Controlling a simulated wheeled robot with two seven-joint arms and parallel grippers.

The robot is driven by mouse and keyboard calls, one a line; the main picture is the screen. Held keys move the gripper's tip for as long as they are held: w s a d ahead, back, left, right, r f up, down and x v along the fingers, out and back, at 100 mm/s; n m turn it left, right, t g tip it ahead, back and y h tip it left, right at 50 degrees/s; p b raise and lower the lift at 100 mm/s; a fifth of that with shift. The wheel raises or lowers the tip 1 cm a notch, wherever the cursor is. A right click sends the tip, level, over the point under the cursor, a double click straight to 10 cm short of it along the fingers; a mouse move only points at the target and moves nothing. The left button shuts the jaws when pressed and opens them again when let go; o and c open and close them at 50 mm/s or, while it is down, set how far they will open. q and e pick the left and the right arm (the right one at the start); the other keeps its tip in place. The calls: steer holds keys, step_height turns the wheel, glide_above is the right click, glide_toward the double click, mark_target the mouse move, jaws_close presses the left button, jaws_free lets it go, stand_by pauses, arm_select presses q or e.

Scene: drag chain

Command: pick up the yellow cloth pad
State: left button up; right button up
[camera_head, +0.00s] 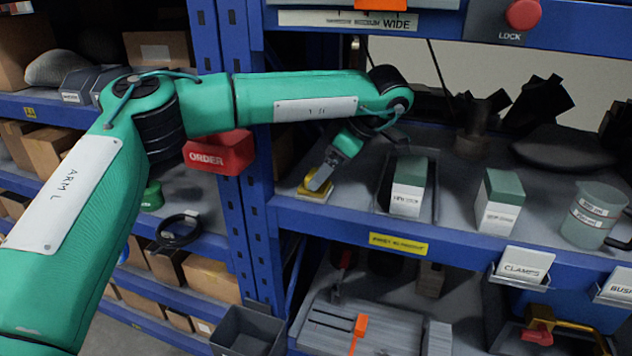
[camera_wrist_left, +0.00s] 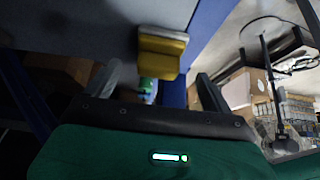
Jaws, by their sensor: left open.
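The yellow cloth pad (camera_head: 309,193) lies on the grey shelf beside the blue upright, near the shelf's front edge. It also shows in the left wrist view (camera_wrist_left: 162,52), yellow with a paler strip along one edge. My left gripper (camera_head: 320,180) points down at the pad and covers part of it in the head view. In the left wrist view its two fingers (camera_wrist_left: 157,86) are spread, with the pad beyond the tips and nothing between them. Whether a fingertip touches the pad is hard to tell. My right gripper is not in view.
To the right on the same shelf stand two green-and-white blocks (camera_head: 408,190) (camera_head: 499,203), the nearer one in a dark tray, and a grey-green cup (camera_head: 592,216). A blue upright (camera_head: 233,160) stands left of the pad. A red ORDER box (camera_head: 219,153) is beyond it.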

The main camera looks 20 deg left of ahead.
mark_target(316, 171)
arm_select(q)
steer(key=shift+w+a+f+p, duration=0.15)
steer(key=shift+a+f+p, duration=0.7)
steer(key=shift+a, duration=0.35)
steer(key=x, duration=0.2)
steer(key=shift+a+f, duration=0.2)
steer(key=shift+f, duration=0.15)
steer(key=shift+d, duration=0.1)
steer(key=shift+c, duration=0.4)
steer(key=c, duration=0.7)
steer(key=shift+c, duration=1.4)
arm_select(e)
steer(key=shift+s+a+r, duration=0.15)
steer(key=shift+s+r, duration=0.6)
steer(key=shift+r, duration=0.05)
